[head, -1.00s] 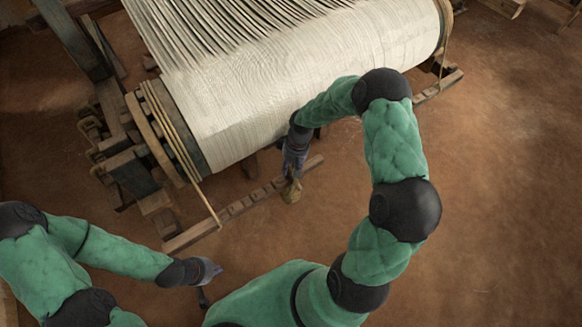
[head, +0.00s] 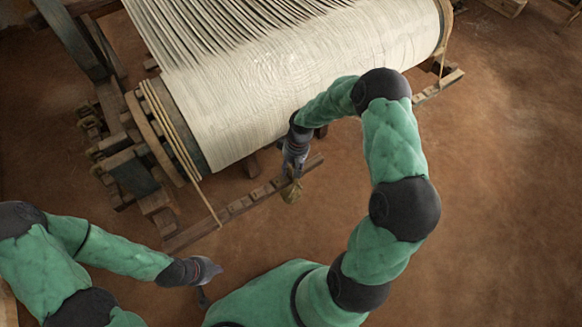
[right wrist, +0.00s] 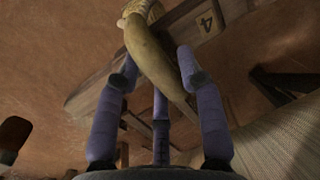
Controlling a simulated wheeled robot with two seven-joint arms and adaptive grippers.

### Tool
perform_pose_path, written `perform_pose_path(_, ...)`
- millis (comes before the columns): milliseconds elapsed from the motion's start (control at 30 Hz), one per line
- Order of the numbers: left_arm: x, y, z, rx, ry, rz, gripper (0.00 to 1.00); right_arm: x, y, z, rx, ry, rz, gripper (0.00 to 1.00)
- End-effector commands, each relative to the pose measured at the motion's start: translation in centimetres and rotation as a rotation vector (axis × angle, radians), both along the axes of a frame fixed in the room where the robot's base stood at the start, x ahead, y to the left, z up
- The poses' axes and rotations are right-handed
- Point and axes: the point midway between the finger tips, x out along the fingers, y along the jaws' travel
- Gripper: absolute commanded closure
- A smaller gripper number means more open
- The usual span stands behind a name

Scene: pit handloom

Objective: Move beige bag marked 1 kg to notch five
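The beige bag (head: 291,193) is at the front edge of the notched wooden lever (head: 238,207), towards its right end. In the right wrist view, the bag (right wrist: 150,50) crosses between the fingertips, with its tapered end by the right finger. My right gripper (head: 292,176) is closed around the bag, its fingers held apart by the bag's width. The wrist view shows a "4" (right wrist: 208,21) on the lever just beside the bag. No weight marking is readable. My left gripper (head: 206,272) is empty at the lower left, away from the lever; its finger opening is unclear.
The loom's cloth roll (head: 270,100) lies just behind the lever. A cord (head: 205,200) runs from the roll's left end to the lever. Wooden frame parts (head: 130,165) stand at the left. The earthen floor (head: 500,200) on the right is clear.

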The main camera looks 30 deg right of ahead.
Motion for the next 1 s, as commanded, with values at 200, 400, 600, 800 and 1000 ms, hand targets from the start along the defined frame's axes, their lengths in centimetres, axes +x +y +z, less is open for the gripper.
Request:
perform_pose_path(200,0.0,0.0,0.0,0.000,0.000,0.000,1.00,0.1,0.0,0.0,0.000,-0.001,0.000,0.40)
perform_pose_path(400,0.0,0.0,0.0,0.000,0.000,0.000,1.00,-0.1,0.0,0.1,0.001,0.002,0.000,0.40)
perform_pose_path(600,0.0,0.0,0.0,0.000,0.000,0.000,1.00,0.1,-0.4,2.3,-0.001,-0.002,0.000,0.40)
perform_pose_path(800,0.0,0.0,0.0,0.000,0.000,0.000,1.00,0.2,-1.2,6.3,-0.002,-0.004,0.000,0.40)
perform_pose_path(1000,0.0,0.0,0.0,0.000,0.000,0.000,1.00,0.2,-1.8,9.7,-0.001,-0.004,-0.002,0.40)
